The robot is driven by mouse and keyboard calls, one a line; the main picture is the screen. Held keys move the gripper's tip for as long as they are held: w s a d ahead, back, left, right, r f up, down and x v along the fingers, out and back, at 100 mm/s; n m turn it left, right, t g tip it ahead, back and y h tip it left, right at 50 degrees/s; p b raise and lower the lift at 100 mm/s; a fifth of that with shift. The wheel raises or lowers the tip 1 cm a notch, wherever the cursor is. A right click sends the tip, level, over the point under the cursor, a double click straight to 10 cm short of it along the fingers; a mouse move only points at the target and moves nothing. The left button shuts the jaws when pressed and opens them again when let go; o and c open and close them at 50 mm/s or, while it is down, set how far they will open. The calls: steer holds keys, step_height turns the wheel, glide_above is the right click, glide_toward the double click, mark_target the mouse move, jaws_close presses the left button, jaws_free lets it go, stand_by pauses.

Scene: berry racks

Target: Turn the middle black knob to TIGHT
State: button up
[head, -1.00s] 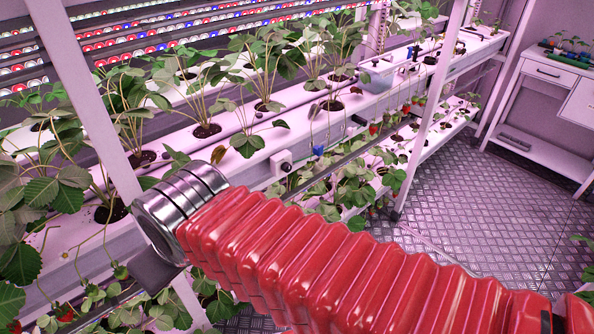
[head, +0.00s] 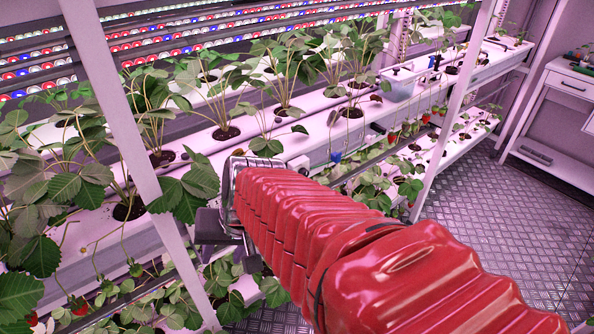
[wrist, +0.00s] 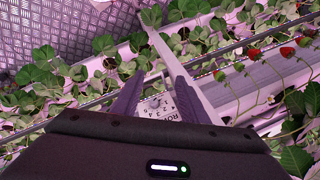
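No knob can be told for certain as the middle black knob. A small white box (head: 299,164) on the front of the long planter gutter shows just above my red-sleeved arm, which hides its lower part. A dark fitting (head: 378,128) sits farther along the gutter's front; I cannot tell whether it is a knob. In the wrist view my gripper (wrist: 153,76) has its two dark fingers apart, with nothing seen between their tips. A white plate (wrist: 158,106) with printed numbers and letters shows behind the fingers, partly covered by the gripper body.
Strawberry plants (head: 228,118) grow from the long white gutter, with leaves hanging around my arm. A white rack post (head: 130,150) stands left of the arm's end, another (head: 450,105) to the right. The metal floor (head: 490,215) is clear at right.

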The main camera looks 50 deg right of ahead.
steer(key=d+f+m, duration=0.4)
steer(key=d+m, duration=0.2)
steer(key=d, duration=0.1)
steer(key=m+t+h, duration=0.4)
steer(key=m+t, duration=0.5)
steer(key=m, duration=1.6)
glide_toward(304, 173)
steer(key=v, duration=0.5)
steer(key=shift+s+d+f, duration=0.2)
steer(key=shift+s+d, duration=0.1)
steer(key=shift+s, duration=0.2)
steer(key=shift+w, duration=0.1)
steer(key=x, duration=1.3)
steer(key=shift+w+f, duration=0.25)
jaws_close()
